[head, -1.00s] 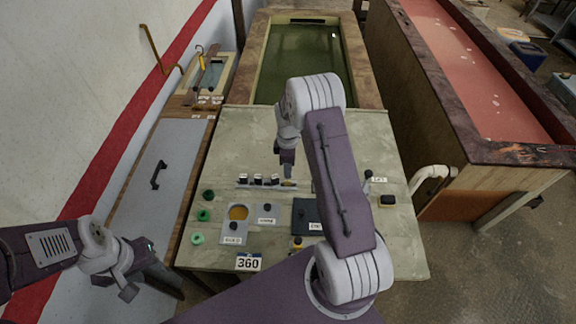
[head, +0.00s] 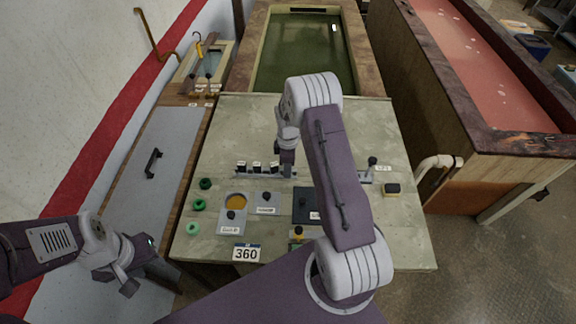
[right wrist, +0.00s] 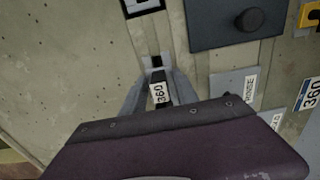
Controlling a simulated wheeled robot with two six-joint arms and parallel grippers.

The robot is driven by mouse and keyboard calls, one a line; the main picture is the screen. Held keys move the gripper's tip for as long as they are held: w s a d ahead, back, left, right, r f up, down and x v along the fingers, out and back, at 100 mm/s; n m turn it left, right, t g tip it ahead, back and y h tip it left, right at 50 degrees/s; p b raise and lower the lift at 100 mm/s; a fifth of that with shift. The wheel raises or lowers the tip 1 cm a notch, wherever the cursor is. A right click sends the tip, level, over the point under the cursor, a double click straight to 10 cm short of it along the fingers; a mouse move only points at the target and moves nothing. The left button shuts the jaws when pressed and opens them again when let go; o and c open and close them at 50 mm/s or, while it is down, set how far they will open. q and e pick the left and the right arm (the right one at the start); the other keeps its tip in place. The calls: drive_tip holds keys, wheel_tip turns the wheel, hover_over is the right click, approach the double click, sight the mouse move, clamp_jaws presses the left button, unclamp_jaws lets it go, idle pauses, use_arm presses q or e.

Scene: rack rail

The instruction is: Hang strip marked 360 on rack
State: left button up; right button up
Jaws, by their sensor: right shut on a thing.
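The strip marked 360 (right wrist: 158,92) is between the fingers of my right gripper (right wrist: 157,80), its white label facing the wrist camera. My right gripper is shut on it. In the head view this gripper (head: 287,172) is at the right end of the grey rack rail (head: 262,176), where other dark strips with white labels (head: 257,167) stand in a row. In the wrist view the rail (right wrist: 172,35) runs just beyond the fingertips. I cannot tell whether the strip touches it. My left gripper (head: 142,275) is left of the worktop, away from the rack; its jaw opening is unclear.
The worktop behind the rack is clear.

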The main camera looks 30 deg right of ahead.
drive_tip(key=shift+f+b, duration=0.45)
drive_tip(key=shift+f, duration=0.1)
idle(0.5)
drive_tip(key=o, duration=1.2)
wheel_tip(320, 180, up, 7)
drive_tip(key=p, duration=0.5)
drive_tip(key=shift+r+p, duration=0.1)
drive_tip(key=shift+p, duration=0.2)
